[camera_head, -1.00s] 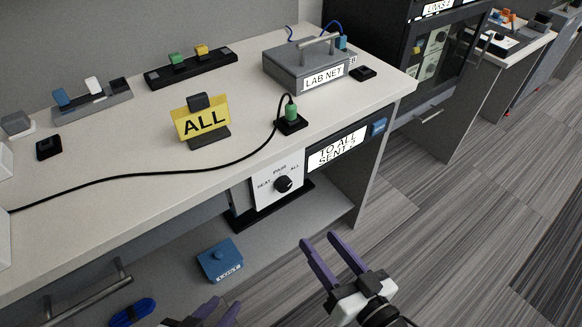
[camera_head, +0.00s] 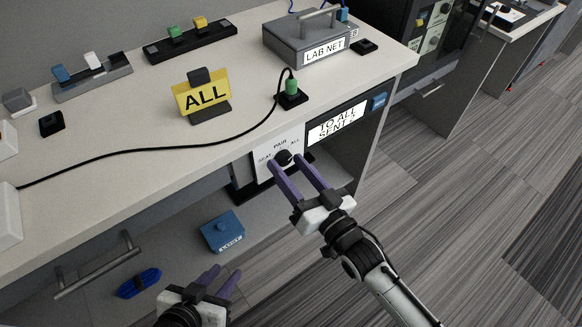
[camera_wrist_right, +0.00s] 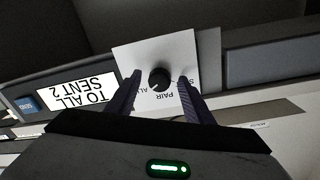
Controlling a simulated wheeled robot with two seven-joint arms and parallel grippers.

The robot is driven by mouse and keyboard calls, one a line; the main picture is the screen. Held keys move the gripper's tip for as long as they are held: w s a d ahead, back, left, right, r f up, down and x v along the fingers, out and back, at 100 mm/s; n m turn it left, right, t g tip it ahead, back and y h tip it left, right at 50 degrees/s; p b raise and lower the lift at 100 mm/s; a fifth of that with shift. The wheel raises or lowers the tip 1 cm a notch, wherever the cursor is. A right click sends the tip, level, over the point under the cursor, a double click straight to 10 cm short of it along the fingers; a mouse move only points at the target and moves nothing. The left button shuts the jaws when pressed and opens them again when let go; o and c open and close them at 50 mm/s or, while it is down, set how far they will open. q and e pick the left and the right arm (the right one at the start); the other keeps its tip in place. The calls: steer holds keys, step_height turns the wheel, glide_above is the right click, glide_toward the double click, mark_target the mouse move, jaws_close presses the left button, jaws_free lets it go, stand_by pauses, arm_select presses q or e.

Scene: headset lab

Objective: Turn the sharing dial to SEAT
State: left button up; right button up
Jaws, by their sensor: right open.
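The sharing dial (camera_head: 283,157) is a black knob on a white plate (camera_head: 263,172) on the desk's front, marked SEAT at left, PAIR at top and ALL at right. In the right wrist view the dial (camera_wrist_right: 159,79) appears upside down; its pointer is too small to read surely. My right gripper (camera_head: 285,163) is open in front of the dial, its purple fingers on either side of the knob with gaps showing in the wrist view. My left gripper (camera_head: 225,271) is low at the bottom of the head view, its fingers apart and empty.
A display (camera_head: 337,122) reading "TO ALL SENT 2" and a blue button (camera_head: 379,102) sit right of the dial. A blue box (camera_head: 222,232) sits below.

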steer(key=c, duration=1)
steer(key=shift+c, duration=0.2)
